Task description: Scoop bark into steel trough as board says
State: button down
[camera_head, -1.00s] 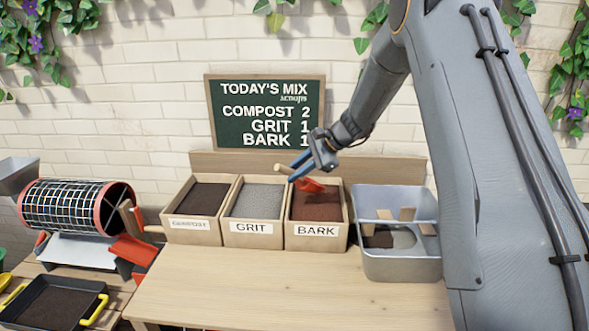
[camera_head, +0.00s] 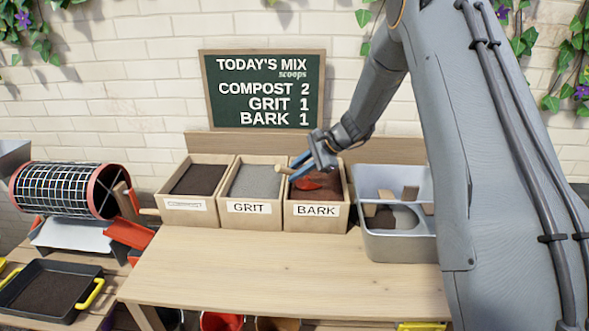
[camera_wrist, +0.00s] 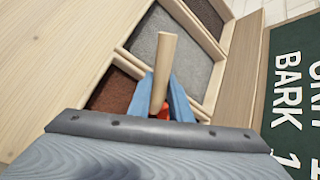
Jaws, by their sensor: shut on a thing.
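My gripper (camera_head: 299,164) is shut on the wooden handle of a red scoop (camera_head: 309,183), over the bark bin (camera_head: 317,211). The handle also shows between my blue fingers in the wrist view (camera_wrist: 165,62). The scoop's head is at the brown bark; I cannot tell how full it is. The steel trough (camera_head: 400,245) stands right of the bark bin, with wooden dividers inside. Dark material and pale grey material lie in its front part. The board (camera_head: 264,92) reads compost 2, grit 1, bark 1.
The grit bin (camera_head: 249,208) and compost bin (camera_head: 190,205) stand left of the bark bin. A mesh drum sieve (camera_head: 68,190) and a black tray (camera_head: 48,292) are at the left. The front of the wooden table (camera_head: 270,270) is clear.

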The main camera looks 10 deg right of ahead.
jog(key=shift+n+t+h, duration=0.4)
jog(key=shift+h, duration=0.5)
jog(key=shift+w+d+f, duration=0.45)
jog(key=shift+d+f, duration=0.1)
jog(key=shift+d, duration=0.25)
jog(key=shift+w+d+f, duration=0.45)
jog(key=shift+d+f, duration=0.05)
jog(key=shift+d, duration=0.3)
jog(key=shift+s+a+r+n+t+h+b, duration=0.3)
jog(key=shift+a+r+n+t+h+b, duration=0.35)
jog(key=shift+h, duration=0.55)
jog(key=shift+r+p, duration=0.4)
jog(key=shift+s+a+r+h+p, duration=0.15)
jog(key=shift+r+h+p, duration=0.15)
jog(key=shift+r+p, duration=0.3)
jog(key=shift+t+h, duration=0.45)
jog(key=shift+h, duration=0.05)
jog(key=shift+s+a+r+p, duration=0.15)
jog(key=shift+a+r+p, duration=0.1)
jog(key=shift+r+p, duration=0.45)
jog(key=shift+s+a+r+p, duration=0.1)
jog(key=shift+a+r+p, duration=0.15)
jog(key=shift+r+p, duration=0.35)
jog(key=shift+s+a+r+p, duration=0.15)
jog(key=shift+a+r+p, duration=0.1)
jog(key=shift+r+p, duration=0.45)
jog(key=shift+d, duration=0.1)
